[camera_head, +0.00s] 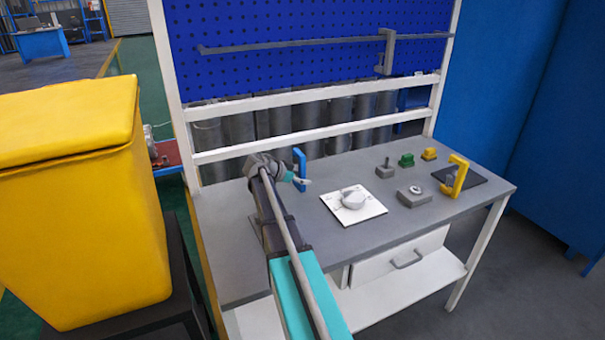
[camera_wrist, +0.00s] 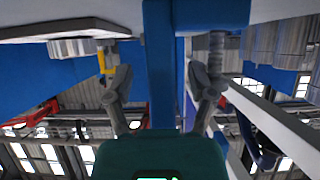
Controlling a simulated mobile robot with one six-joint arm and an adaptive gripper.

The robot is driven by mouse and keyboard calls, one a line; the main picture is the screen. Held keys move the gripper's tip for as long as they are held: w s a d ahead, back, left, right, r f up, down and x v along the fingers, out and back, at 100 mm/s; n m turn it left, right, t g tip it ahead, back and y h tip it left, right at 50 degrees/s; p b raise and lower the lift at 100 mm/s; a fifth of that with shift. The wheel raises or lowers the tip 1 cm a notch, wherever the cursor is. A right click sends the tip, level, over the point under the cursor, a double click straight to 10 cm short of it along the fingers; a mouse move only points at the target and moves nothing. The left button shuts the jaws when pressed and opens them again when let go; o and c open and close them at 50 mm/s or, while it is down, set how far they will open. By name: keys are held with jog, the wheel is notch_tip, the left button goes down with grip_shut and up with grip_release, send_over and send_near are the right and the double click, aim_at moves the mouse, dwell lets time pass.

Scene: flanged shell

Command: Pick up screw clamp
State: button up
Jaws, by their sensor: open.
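A blue C-shaped screw clamp (camera_head: 300,160) stands at the back left of the grey workbench. My gripper (camera_head: 293,177) is beside it, its jaws open. In the wrist view the clamp's blue bar (camera_wrist: 160,65) runs between my two spread fingers (camera_wrist: 160,88), with a visible gap on each side. A yellow clamp of similar shape (camera_head: 456,175) stands on a dark plate at the right end of the bench. My own gripper hides part of the blue clamp's lower end in the head view.
A white plate with a round flanged part (camera_head: 352,199) lies mid-bench. Small grey blocks (camera_head: 385,170), green (camera_head: 407,160) and yellow (camera_head: 429,154) pieces sit to its right. A pegboard (camera_head: 300,40) stands behind, and a yellow bin (camera_head: 80,210) stands left. The bench's front is clear.

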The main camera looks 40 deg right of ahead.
grip_shut()
dwell(0.3)
jog(key=shift+r, duration=0.1)
dwell(0.4)
notch_tip(320, 180, up, 4)
jog(key=p, duration=0.3)
jog(key=shift+f+p, duration=0.25)
jog(key=shift+p, duration=0.1)
jog(key=s+d+r+p, duration=0.5)
jog(key=s+r+p, duration=0.4)
jog(key=s, duration=0.4)
jog(key=shift+r, duration=0.15)
dwell(0.3)
jog(key=shift+w, duration=0.1)
